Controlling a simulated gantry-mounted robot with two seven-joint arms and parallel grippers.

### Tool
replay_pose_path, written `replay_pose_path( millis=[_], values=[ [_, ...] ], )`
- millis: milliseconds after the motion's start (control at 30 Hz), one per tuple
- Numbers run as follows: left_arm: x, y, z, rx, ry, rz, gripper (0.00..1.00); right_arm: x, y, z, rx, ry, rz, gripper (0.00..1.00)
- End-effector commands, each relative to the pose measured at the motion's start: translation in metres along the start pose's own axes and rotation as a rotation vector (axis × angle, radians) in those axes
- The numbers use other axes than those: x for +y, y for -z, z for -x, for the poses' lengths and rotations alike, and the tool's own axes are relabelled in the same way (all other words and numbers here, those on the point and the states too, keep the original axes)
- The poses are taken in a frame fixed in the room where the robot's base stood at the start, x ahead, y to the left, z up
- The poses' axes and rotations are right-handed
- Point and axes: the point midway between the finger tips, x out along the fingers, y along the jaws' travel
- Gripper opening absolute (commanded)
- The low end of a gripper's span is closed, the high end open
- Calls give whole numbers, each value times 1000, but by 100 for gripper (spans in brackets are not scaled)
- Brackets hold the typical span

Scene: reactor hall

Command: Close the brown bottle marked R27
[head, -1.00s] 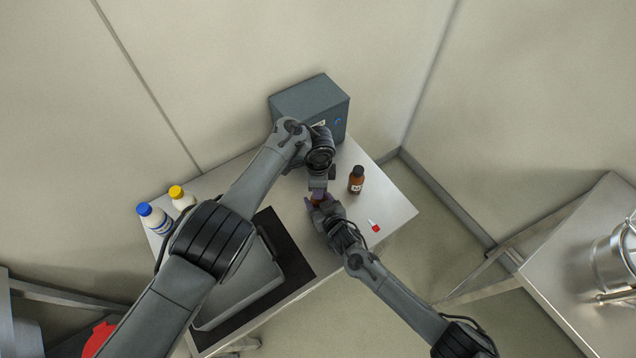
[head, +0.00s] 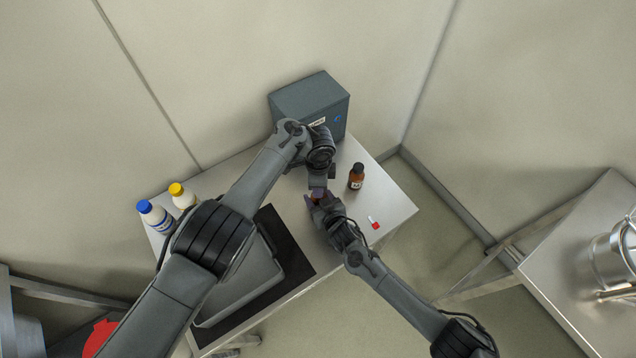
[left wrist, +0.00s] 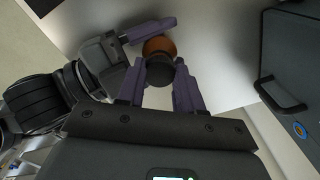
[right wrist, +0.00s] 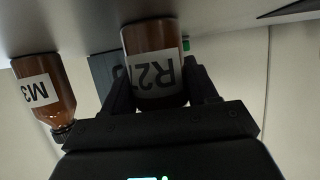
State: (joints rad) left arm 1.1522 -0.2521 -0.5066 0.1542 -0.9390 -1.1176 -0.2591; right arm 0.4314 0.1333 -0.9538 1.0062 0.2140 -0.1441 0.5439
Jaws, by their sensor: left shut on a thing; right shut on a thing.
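The brown bottle marked R27 (right wrist: 155,55) shows its white label in the right wrist view; the last character is mostly hidden. My right gripper (right wrist: 160,88) is shut on its body. In the left wrist view the brown bottle (left wrist: 158,45) is seen from above, with the dark cap (left wrist: 160,73) over its mouth. My left gripper (left wrist: 160,80) is shut on that cap. Whether the cap is seated or threaded cannot be told. In the head view both grippers meet over the table, and they mostly hide the bottle (head: 313,200).
A second brown bottle (head: 356,177), marked M3-something, stands close on the right; it also shows in the right wrist view (right wrist: 42,88). A grey box (head: 308,98) stands behind. A small red-and-white item (head: 374,223) lies at right. White bottles with blue (head: 155,218) and yellow (head: 183,196) caps stand left.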

Motion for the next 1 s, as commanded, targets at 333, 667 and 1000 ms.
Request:
replay_pose_path(
  millis=[333, 667, 1000],
  values=[
    [0, 0, -6, -1, 0, 0, 8, 0, 0, 0, -1, 0, 0, 0],
    [-1, 0, -7, 1, 1, -406, 8, 0, 0, 0, -1, 0, 0, 0],
    [-2, 1, -7, 0, 1, -1149, 8, 0, 0, 0, -1, 0, 0, 0]
  ],
)
